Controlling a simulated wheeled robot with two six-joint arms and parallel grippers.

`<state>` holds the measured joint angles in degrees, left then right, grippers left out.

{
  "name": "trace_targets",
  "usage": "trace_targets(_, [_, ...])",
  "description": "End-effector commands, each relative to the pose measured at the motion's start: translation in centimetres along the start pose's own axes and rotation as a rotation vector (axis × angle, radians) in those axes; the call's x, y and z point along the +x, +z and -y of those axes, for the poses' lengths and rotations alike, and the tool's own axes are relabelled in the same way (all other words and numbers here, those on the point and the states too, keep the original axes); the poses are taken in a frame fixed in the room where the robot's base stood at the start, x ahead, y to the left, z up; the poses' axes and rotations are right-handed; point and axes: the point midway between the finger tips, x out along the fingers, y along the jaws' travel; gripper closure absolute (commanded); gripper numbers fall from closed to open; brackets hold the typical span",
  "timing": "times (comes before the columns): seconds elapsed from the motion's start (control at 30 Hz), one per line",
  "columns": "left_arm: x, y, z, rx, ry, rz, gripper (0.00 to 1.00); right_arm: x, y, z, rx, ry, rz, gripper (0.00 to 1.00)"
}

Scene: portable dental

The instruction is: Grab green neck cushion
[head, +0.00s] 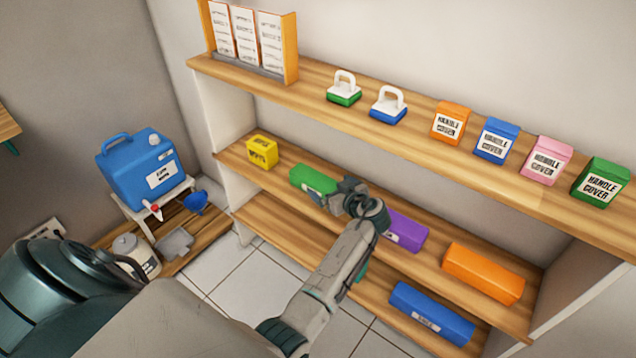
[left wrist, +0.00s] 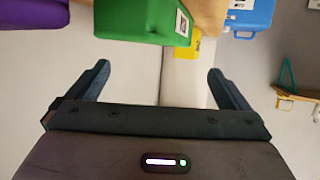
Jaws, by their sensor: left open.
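The green neck cushion (head: 310,178) is a long green block with a label, lying on the middle shelf. My left gripper (head: 335,198) is at its right end in the head view and hides part of it. In the left wrist view, the green cushion (left wrist: 140,20) shows at the top, beyond the fingertips. There the left gripper (left wrist: 160,78) is open, with nothing between its fingers. My right gripper is in neither view.
On the same shelf are a yellow box (head: 262,151), a purple block (head: 408,231) and an orange block (head: 483,273). A blue block (head: 432,313) lies on the shelf below. The upper shelf (head: 318,88) overhangs. A blue container (head: 140,170) stands at left.

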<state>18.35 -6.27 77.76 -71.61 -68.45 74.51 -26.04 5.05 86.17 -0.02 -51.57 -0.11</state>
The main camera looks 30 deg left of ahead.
Motion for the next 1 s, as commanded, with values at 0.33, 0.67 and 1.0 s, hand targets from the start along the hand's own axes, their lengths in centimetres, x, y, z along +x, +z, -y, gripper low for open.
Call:
trace_targets(0.33, [3.1,0.1,-0.3,0.003,-0.002,-0.001,0.01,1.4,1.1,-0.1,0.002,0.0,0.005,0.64])
trace_targets(0.67, [6.6,0.7,-0.6,0.001,0.001,0.001,0.01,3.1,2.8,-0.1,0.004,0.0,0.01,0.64])
trace_targets(1.0, [6.7,0.8,-0.6,0.0,0.001,0.001,0.22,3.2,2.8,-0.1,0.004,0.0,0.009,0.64])
